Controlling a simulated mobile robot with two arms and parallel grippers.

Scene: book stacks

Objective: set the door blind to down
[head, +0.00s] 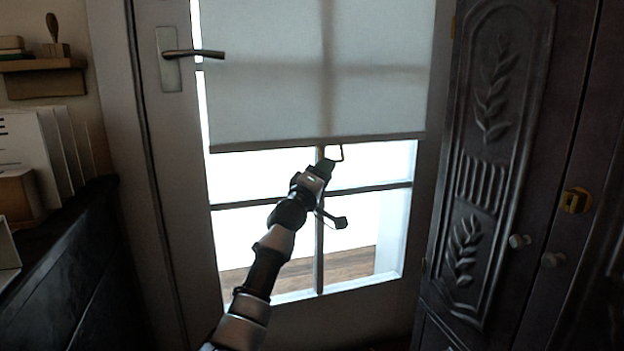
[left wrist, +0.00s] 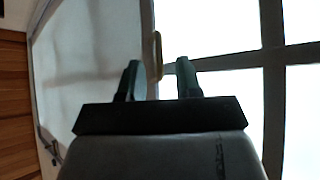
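The pale door blind (head: 300,80) hangs over the upper part of the door's glass. Its lower edge is a little above mid-height of the pane. A small pull loop (head: 342,153) hangs from that edge. My left gripper (head: 327,163) is just below the edge, close to the loop. In the left wrist view, my left gripper (left wrist: 158,74) is open, fingers apart. The brownish pull (left wrist: 157,53) shows at the gap between the fingertips, beside the blind (left wrist: 90,55). Whether a finger touches it I cannot tell. My right gripper is not in view.
The door handle (head: 195,54) is at the upper left of the door. A dark carved cabinet (head: 490,170) stands close on the right. A dark chest (head: 70,270) and a small shelf (head: 45,80) are on the left. The glass (head: 255,235) below the blind is uncovered.

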